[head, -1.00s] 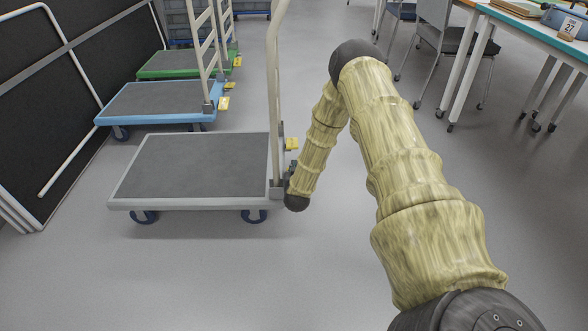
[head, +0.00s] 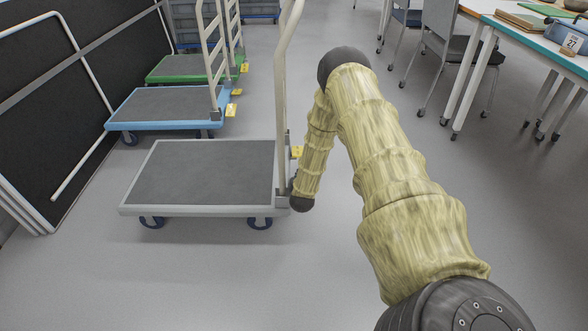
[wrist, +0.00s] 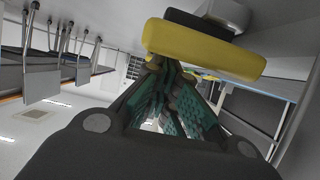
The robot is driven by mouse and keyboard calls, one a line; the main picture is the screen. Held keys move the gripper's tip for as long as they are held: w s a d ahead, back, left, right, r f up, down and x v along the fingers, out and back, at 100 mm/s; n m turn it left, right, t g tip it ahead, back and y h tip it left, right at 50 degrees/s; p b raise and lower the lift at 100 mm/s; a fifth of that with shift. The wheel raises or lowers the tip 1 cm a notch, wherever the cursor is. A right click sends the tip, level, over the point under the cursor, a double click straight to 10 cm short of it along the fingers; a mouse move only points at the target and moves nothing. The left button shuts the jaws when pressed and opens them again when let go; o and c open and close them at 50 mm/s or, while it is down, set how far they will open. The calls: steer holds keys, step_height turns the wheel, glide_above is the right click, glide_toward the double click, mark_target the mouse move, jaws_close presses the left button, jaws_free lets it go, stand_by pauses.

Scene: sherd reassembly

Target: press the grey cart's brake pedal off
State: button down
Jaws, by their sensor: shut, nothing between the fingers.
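The grey cart (head: 200,172) stands on the floor left of my arm in the head view, its cream push handle (head: 281,110) upright at its right end. Its yellow brake pedal (head: 297,152) sticks out past that end, partly hidden by my arm. In the wrist view the yellow pedal (wrist: 205,50) fills the upper middle, with a dark part behind it. My gripper (wrist: 160,68) is shut and empty, its tips close to the pedal's near edge. I cannot tell whether they touch. In the head view my gripper is hidden behind my forearm.
A blue cart (head: 165,104) and a green cart (head: 190,70) stand behind the grey one, each with a yellow pedal. A black panel (head: 60,110) runs along the left. Chairs and tables (head: 540,48) stand at the right. The floor between is clear.

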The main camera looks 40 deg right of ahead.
stand_by(0.4)
steer(key=shift+w+d+r+p, duration=0.1)
steer(key=shift+r+p, duration=0.35)
steer(key=shift+r, duration=0.05)
step_height(320, 180, up, 4)
steer(key=p, duration=0.3)
steer(key=shift+f, duration=0.25)
steer(key=p+v, duration=0.2)
steer(key=v, duration=0.7)
steer(key=shift+p, duration=0.4)
